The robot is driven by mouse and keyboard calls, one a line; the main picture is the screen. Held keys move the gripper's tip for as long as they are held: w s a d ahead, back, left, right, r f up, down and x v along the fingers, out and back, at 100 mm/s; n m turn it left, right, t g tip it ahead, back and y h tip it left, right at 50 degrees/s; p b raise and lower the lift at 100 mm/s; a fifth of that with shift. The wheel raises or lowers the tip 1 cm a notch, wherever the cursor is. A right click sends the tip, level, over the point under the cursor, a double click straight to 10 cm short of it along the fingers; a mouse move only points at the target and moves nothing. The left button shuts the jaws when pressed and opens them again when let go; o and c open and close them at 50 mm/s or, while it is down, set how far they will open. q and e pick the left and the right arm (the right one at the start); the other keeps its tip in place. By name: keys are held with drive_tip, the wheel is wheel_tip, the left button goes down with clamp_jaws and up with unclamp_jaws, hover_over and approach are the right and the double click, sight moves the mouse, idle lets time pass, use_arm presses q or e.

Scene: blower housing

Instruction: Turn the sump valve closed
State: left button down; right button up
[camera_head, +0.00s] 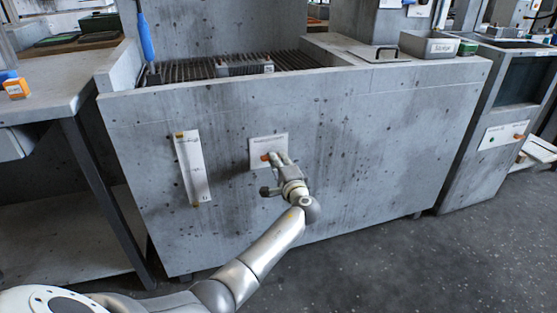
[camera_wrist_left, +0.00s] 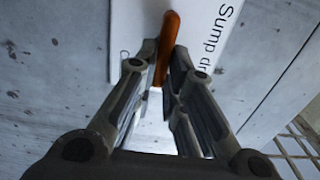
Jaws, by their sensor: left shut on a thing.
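The sump valve has an orange handle (camera_head: 265,157), set on a white label plate (camera_head: 282,142) on the front of a grey housing (camera_head: 350,140). In the left wrist view the orange handle (camera_wrist_left: 167,45) runs up from between the fingers, over the white plate (camera_wrist_left: 205,20) with the text "Sump dr", partly cut off. My left gripper (camera_head: 277,160) reaches the plate from below; in the wrist view its fingers (camera_wrist_left: 165,65) are closed on the handle's lower part. The gripper hides part of the handle and plate in the head view. My right gripper is not in view.
A white strip gauge (camera_head: 192,168) is fixed to the housing left of the plate. A blue-handled tool (camera_head: 146,40) stands at the grate (camera_head: 200,68) on top. A bench (camera_head: 50,85) stands left, another cabinet (camera_head: 510,110) right. The floor (camera_head: 400,265) in front is clear.

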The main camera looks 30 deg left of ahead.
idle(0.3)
use_arm(q)
drive_tip(key=c, duration=1.5)
unclamp_jaws()
drive_tip(key=v, duration=1.2)
drive_tip(key=shift+f, duration=0.1)
